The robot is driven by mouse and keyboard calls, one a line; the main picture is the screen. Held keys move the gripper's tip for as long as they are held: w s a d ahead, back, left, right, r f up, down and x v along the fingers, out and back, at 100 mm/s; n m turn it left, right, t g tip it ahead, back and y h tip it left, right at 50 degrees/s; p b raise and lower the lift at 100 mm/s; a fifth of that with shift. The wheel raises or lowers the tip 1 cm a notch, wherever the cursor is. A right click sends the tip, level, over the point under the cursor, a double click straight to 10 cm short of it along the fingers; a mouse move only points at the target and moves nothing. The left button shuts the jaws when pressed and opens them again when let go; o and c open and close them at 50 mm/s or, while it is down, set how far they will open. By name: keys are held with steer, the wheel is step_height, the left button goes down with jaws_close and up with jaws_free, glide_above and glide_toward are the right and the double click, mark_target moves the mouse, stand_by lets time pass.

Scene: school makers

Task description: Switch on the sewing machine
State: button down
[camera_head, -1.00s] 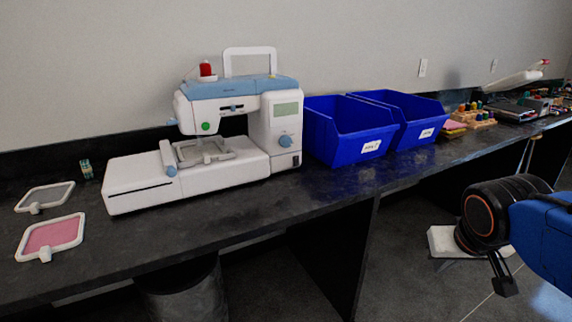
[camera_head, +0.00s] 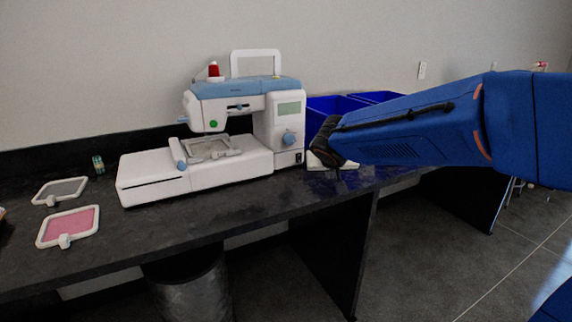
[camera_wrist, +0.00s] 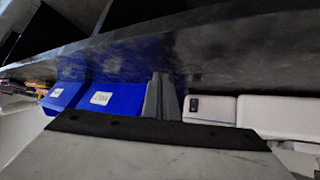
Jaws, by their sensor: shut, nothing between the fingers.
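The white and light-blue sewing machine (camera_head: 205,178) stands on the dark worktop. A small black switch (camera_head: 299,157) is low on its right end. In the wrist view the machine (camera_wrist: 275,116) is at the right, with the black switch (camera_wrist: 194,104) on its near end. My gripper (camera_wrist: 163,80) shows there as grey fingers shut together and empty, appearing just left of the switch. I cannot tell the exact gap between them. In the head view my arm reaches in from the right, and the fingers are not clear beyond its dark wrist.
Blue bins (camera_head: 330,105) stand right of the machine, partly hidden by my arm; they also show in the wrist view (camera_wrist: 115,98). A pink-filled hoop (camera_head: 70,227) and a grey-filled hoop (camera_head: 60,190) lie at the left. The worktop (camera_head: 220,215) is clear in front of the machine.

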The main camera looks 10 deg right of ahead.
mark_target(299, 158)
steer(key=shift+w+a, duration=0.6)
steer(key=shift+a, duration=0.2)
steer(key=shift+w+a, duration=0.55)
steer(key=shift+a, duration=0.2)
steer(key=shift+w+a+f, duration=0.2)
steer(key=shift+w+a, duration=0.25)
steer(key=shift+w, duration=0.9)
steer(key=shift+w+a+f, duration=0.15)
steer(key=shift+w+a, duration=0.35)
steer(key=shift+w, duration=0.9)
steer(key=shift+w+a+f, duration=0.2)
steer(key=shift+w+a, duration=0.25)
steer(key=shift+w, duration=0.9)
steer(key=shift+w, duration=0.2)
steer(key=shift+w+a, duration=0.1)
steer(key=shift+w, duration=0.1)
steer(key=shift+w+a+f, duration=0.1)
steer(key=shift+w, duration=0.15)
steer(key=shift+s, duration=0.15)
steer(key=shift+s+d, duration=0.2)
steer(key=shift+s, duration=0.3)
